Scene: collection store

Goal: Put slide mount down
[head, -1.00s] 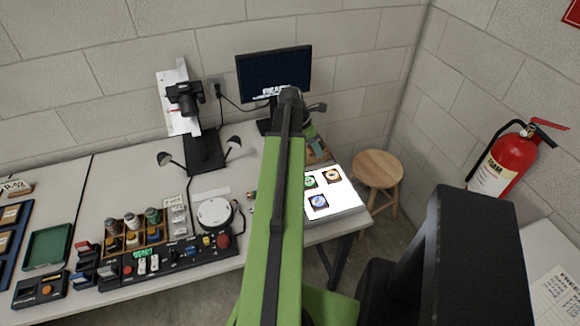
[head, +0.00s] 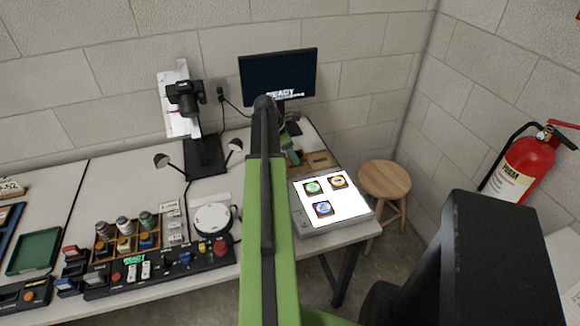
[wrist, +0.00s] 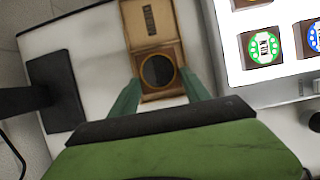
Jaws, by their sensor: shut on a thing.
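The slide mount (wrist: 158,72), a square brown frame with a dark round window, is between the fingertips of my gripper (wrist: 162,78) in the wrist view. My gripper is shut on it. A tan wooden holder (wrist: 151,18) with a dark label or slot lies directly beyond and around the mount. I cannot tell whether the mount touches the holder or hangs just above it. In the head view the holder (head: 320,159) shows behind the light box, and my green arm hides much of the gripper area.
The lit light box (head: 352,217) carries three slide mounts, close to the right of my gripper. The monitor (head: 277,75) and copy-stand camera (head: 186,98) stand behind and left. A control panel (head: 160,272) lies front left. A wooden stool (head: 384,179) stands beyond the table's right end.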

